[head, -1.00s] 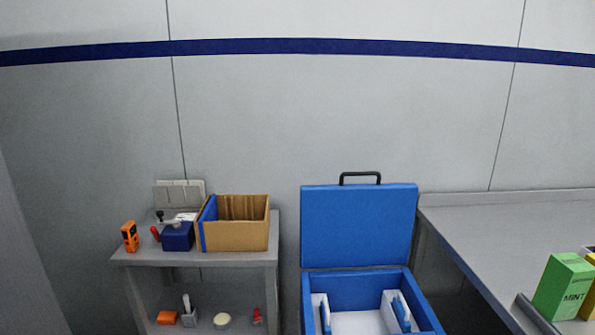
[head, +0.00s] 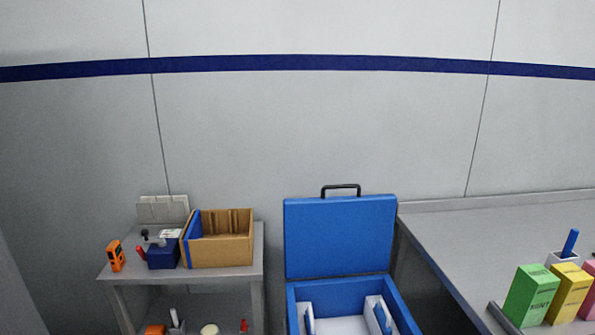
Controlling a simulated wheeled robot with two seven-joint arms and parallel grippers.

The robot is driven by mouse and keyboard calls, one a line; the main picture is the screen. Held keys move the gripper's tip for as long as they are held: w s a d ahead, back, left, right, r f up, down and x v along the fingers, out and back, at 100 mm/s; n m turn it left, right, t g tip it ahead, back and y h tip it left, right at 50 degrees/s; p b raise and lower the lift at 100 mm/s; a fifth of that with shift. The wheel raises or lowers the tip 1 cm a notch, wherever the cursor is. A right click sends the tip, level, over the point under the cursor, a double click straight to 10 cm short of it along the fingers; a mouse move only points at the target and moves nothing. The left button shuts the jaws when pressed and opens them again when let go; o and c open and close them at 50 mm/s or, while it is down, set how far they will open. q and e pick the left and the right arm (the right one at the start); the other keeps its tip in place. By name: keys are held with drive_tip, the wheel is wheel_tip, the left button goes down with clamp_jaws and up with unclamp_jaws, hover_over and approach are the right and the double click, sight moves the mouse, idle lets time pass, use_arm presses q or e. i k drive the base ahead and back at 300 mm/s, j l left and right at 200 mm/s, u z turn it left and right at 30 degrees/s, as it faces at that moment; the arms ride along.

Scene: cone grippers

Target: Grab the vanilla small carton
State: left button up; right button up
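Cartons stand in a row on the grey counter at the right edge of the head view. A green carton (head: 531,296) marked MINT is leftmost. A yellow carton (head: 570,293) stands beside it; its label is too small to read. A pink carton (head: 589,300) is cut off by the right edge. I cannot make out the word vanilla on any of them. Neither of my grippers shows in this view.
An open blue case (head: 336,238) with white inserts stands in the middle. A small grey table (head: 232,281) at left holds a cardboard box (head: 222,250), a dark blue box (head: 163,256) and an orange device (head: 116,256). The grey counter (head: 470,240) is clear toward the back.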

sight(575, 284)
drive_tip(key=z, duration=1.6)
drive_tip(key=i+j+z, duration=0.3)
drive_tip(key=l, duration=0.1)
